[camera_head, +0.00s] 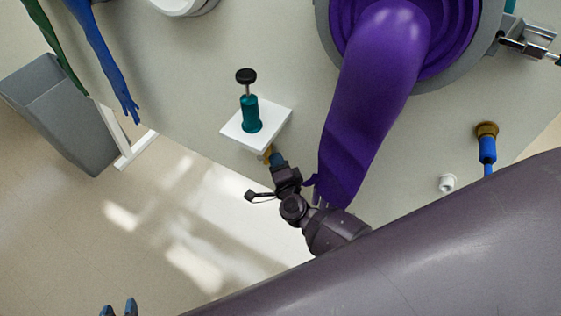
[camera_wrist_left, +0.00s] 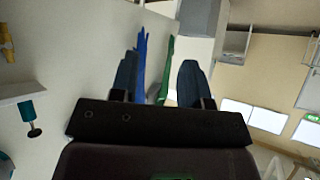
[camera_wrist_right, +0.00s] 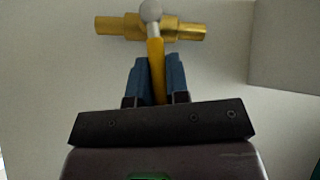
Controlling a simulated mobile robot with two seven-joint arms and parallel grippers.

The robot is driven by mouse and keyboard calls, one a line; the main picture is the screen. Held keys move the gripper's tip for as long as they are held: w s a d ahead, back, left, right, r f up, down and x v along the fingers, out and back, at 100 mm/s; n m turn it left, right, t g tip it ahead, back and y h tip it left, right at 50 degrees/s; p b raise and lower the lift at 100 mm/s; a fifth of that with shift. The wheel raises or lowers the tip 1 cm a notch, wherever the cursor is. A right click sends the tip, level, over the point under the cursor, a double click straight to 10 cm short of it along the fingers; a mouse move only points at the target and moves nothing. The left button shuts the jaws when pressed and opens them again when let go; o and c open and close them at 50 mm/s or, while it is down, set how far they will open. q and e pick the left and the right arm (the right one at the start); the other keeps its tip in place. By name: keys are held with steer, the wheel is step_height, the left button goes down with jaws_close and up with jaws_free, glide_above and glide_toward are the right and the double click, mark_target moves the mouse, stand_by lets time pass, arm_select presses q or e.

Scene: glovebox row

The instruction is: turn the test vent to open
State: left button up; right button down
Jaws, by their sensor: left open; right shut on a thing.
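The test vent looks to be a brass valve (camera_wrist_right: 178,27) with a yellow lever (camera_wrist_right: 155,70), seen close in the right wrist view. The lever stands across the brass body, about square to it, from a round grey hub. My right gripper (camera_wrist_right: 157,75) is shut on the lever, one blue finger on each side. In the head view, my right gripper (camera_head: 277,160) reaches under the white shelf, and only a bit of brass shows there. My left gripper (camera_head: 118,308) is open and empty at the bottom left, far from the valve.
A white shelf (camera_head: 282,115) with a teal, black-knobbed fitting (camera_head: 249,110) sits just above my right gripper. A purple glove (camera_head: 372,100) hangs close beside my right wrist. Blue (camera_head: 105,55) and green (camera_head: 55,45) gloves and a grey bin (camera_head: 62,115) are at the left.

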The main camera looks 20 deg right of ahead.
steer(key=shift+w+a+r+p, duration=0.1)
steer(key=shift+r+p, duration=0.55)
steer(key=n+g+p, duration=0.1)
steer(key=p, duration=0.2)
steer(key=n+g+p, duration=0.1)
steer(key=p, duration=0.3)
steer(key=shift+r, duration=0.25)
steer(key=shift+w+a+g+p, duration=0.1)
steer(key=shift+g+p, duration=0.2)
steer(key=shift+p, duration=0.1)
steer(key=shift+w+a+r+n+g+p, duration=0.15)
steer(key=shift+n+g+p, duration=0.25)
steer(key=shift+n+p, duration=0.3)
steer(key=c, duration=1.1)
jaws_free()
steer(key=shift+w+r, duration=0.1)
